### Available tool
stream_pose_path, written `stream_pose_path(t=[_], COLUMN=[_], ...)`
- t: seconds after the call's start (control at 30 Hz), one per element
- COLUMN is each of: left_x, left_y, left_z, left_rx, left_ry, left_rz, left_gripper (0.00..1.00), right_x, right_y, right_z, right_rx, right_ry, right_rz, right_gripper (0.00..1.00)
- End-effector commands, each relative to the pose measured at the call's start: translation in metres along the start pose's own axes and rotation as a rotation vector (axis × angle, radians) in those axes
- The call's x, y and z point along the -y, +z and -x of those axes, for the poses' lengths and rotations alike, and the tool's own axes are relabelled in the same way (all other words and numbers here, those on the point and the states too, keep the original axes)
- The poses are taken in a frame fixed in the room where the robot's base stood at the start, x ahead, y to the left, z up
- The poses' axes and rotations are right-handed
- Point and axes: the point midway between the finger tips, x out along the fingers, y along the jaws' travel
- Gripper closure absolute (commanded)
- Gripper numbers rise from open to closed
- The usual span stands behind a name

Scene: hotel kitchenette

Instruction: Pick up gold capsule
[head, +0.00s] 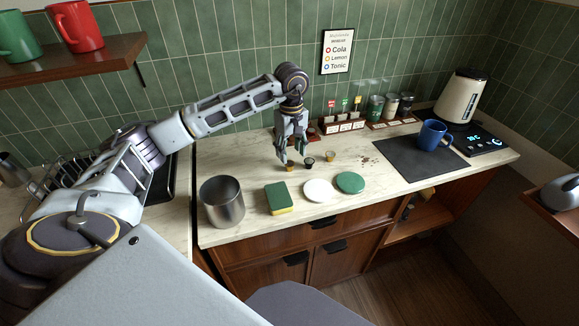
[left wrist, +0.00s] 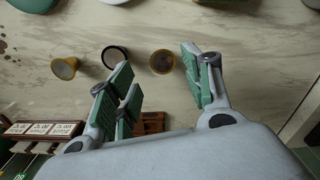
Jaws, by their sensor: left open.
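Three small capsules stand in a row on the counter. A gold-yellow capsule (head: 330,156) is at the right of the row; it also shows in the left wrist view (left wrist: 65,68). A black capsule (head: 310,161) is in the middle, also in the left wrist view (left wrist: 115,54). A brown-topped capsule with a gold rim (head: 290,168) is at the left; it also shows in the left wrist view (left wrist: 162,62). My left gripper (head: 293,158) is open, pointing down above the brown-topped capsule, which appears between its fingers in the wrist view. My right gripper is out of view.
A steel canister (head: 222,203), a sponge (head: 279,198), a white disc (head: 319,190) and a green disc (head: 350,183) lie in front of the capsules. Wooden racks (head: 342,127) stand behind.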

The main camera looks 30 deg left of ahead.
Motion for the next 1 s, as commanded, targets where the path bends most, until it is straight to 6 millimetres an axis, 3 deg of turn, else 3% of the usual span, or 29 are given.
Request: stream_pose_path(t=[0.5,1.0], left_x=[0.004,0.003], left_y=[0.001,0.001], left_z=[-0.046,-0.047], left_rx=[0.001,0.0], left_ry=[-0.001,0.0], left_rz=[-0.001,-0.001], left_gripper=[0.5,0.5], right_x=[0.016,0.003], right_y=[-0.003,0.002], right_z=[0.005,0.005], right_rx=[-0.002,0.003], right_ry=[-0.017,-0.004], right_rz=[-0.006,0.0], right_gripper=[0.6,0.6])
